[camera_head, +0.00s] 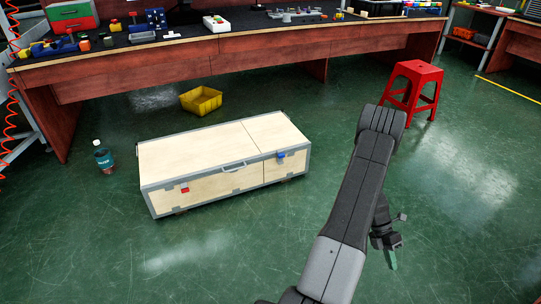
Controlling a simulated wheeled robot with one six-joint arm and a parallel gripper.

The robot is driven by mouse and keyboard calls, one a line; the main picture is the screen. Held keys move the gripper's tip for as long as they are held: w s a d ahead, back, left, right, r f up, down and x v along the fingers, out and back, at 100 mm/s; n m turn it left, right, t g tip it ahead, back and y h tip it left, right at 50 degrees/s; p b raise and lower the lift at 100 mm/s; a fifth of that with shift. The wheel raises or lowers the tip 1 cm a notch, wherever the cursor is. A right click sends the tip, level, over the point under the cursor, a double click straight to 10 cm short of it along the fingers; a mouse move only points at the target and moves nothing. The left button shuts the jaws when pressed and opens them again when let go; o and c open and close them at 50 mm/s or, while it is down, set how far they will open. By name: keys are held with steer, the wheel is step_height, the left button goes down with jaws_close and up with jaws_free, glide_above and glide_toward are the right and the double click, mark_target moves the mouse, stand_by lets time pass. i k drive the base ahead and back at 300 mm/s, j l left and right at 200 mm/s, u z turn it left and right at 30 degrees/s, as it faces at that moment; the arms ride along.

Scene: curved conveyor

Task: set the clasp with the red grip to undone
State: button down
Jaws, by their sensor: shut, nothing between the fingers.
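The clasp with the red grip (184,190) is on the left part of the front face of a pale wooden case (190,155) with grey metal edges. The case stands on the green floor. The clasp is too small to tell whether it is done up or undone. My gripper (392,261) hangs low at the right, well apart from the case. It points down, its greenish fingertips are together, and it holds nothing. My dark arm hides part of the floor beside it.
A second clasp with a blue grip (281,155) and a carrying handle (233,167) are on the same front face. A yellow bin (201,100), a bottle (103,157) and a red stool (411,90) stand around the case. A long workbench (180,68) runs behind. The floor before the case is clear.

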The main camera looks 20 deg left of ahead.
mark_target(184, 187)
steer(key=i+j, duration=0.15)
steer(key=j, duration=0.45)
steer(key=i+j, duration=0.15)
steer(key=j, duration=0.5)
steer(key=i+j, duration=0.1)
steer(key=j, duration=0.5)
steer(key=i+j, duration=0.15)
steer(key=j, duration=0.45)
steer(key=i+j, duration=0.15)
steer(key=j, duration=0.45)
steer(key=i+j, duration=0.15)
steer(key=j, duration=0.5)
steer(key=i+j, duration=0.1)
steer(key=j, duration=0.5)
steer(key=i+j, duration=0.15)
steer(key=j, duration=0.45)
